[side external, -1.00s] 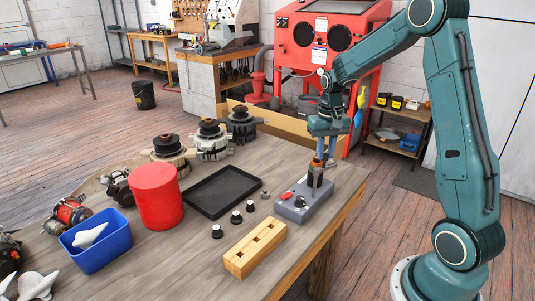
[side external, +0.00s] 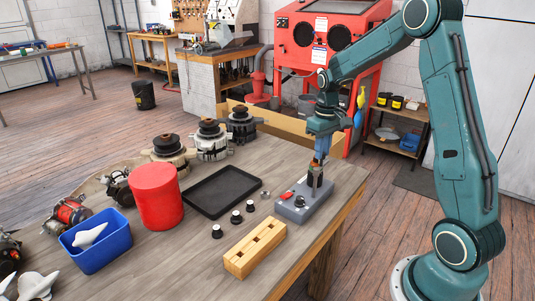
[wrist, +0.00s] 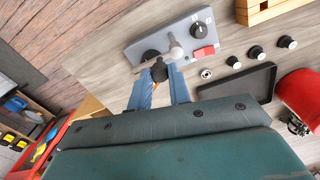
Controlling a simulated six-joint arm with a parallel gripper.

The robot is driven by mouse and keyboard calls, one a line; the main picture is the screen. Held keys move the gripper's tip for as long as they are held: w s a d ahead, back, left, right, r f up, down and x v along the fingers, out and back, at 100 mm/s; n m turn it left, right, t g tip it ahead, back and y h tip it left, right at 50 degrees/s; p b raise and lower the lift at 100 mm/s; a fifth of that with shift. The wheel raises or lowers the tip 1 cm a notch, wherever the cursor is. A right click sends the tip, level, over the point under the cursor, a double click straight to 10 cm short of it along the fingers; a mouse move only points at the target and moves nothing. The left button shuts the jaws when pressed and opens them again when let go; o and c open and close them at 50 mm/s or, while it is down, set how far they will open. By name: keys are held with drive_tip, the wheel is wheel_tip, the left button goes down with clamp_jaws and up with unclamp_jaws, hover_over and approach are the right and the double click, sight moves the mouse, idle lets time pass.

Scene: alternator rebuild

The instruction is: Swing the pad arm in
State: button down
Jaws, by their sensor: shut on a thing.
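A grey fixture box (side external: 308,207) sits at the right end of the bench, with a red switch (wrist: 204,52), a black dial (wrist: 199,29) and a dark upright post (side external: 314,183). In the wrist view a pale arm (wrist: 175,47), apparently the pad arm, lies over the box with a dark knob (wrist: 159,74) at its near end. My gripper (side external: 319,160) is above the post, its blue fingers pointing down. In the wrist view my gripper (wrist: 160,78) is shut on the dark knob. The pad arm's joint is hard to make out.
A black tray (side external: 183,202) and several small black-capped parts (side external: 236,217) lie left of the box. A wooden block (side external: 233,264) lies in front. A red cylinder (side external: 156,196) and a blue bin (side external: 76,262) stand farther left. The bench's right edge is close to the box.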

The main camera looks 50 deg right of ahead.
drive_tip(key=c, duration=1.3)
unclamp_jaws()
drive_tip(key=shift+r, duration=0.15)
wheel_tip(320, 180, up, 14)
drive_tip(key=shift+f, duration=0.2)
drive_tip(key=shift+a, duration=0.1)
